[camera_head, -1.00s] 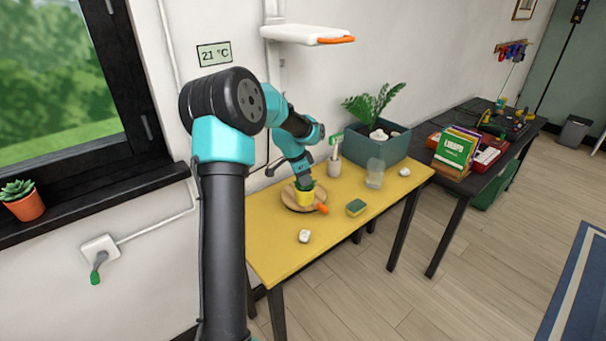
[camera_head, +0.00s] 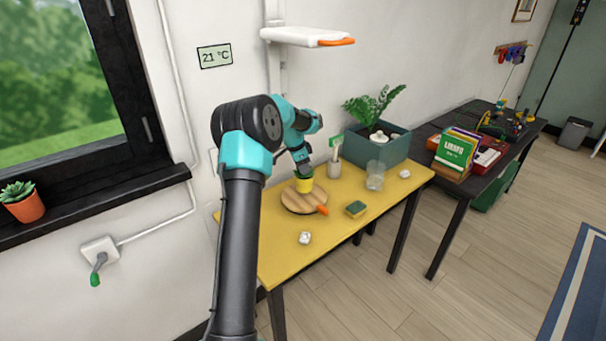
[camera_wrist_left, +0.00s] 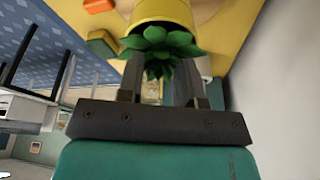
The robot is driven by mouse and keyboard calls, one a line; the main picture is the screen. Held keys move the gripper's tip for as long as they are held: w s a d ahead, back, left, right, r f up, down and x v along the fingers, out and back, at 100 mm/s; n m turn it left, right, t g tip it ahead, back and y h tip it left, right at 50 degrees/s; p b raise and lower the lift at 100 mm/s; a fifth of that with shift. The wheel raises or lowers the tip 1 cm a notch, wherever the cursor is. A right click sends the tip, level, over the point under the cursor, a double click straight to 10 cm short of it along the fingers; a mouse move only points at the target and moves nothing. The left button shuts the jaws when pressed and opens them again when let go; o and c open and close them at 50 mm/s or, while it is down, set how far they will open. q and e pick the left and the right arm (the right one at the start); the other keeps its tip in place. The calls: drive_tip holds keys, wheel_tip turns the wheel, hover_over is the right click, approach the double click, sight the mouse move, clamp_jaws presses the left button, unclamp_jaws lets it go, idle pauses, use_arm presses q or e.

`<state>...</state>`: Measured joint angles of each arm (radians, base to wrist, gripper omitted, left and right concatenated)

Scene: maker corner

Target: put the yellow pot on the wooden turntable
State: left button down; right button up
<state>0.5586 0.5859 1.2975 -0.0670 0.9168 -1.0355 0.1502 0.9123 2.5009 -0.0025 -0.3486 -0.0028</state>
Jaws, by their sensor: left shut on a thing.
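The yellow pot (camera_head: 305,185) with its green plant is in the grip of my left gripper (camera_head: 304,174). In the head view it shows over the back part of the round wooden turntable (camera_head: 298,204). I cannot tell whether it touches the wood or hangs above it. In the left wrist view the pot (camera_wrist_left: 163,12) is at the top, its leaves pointing toward the camera between the fingers of my left gripper (camera_wrist_left: 165,65). The gripper partly hides the pot and plant in the head view. My right gripper is not in view.
A glass (camera_head: 375,176), a cup with a brush (camera_head: 334,168) and a blue-green planter (camera_head: 388,149) stand to the right. The table's front right is clear.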

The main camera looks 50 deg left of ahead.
use_arm(q)
drive_tip(key=shift+w+a, duration=0.15)
drive_tip(key=shift+a, duration=0.05)
drive_tip(key=shift+f, duration=1.8)
drive_tip(key=shift+f, duration=0.1)
drive_tip(key=c, duration=0.8)
unclamp_jaws()
drive_tip(key=v, duration=1.2)
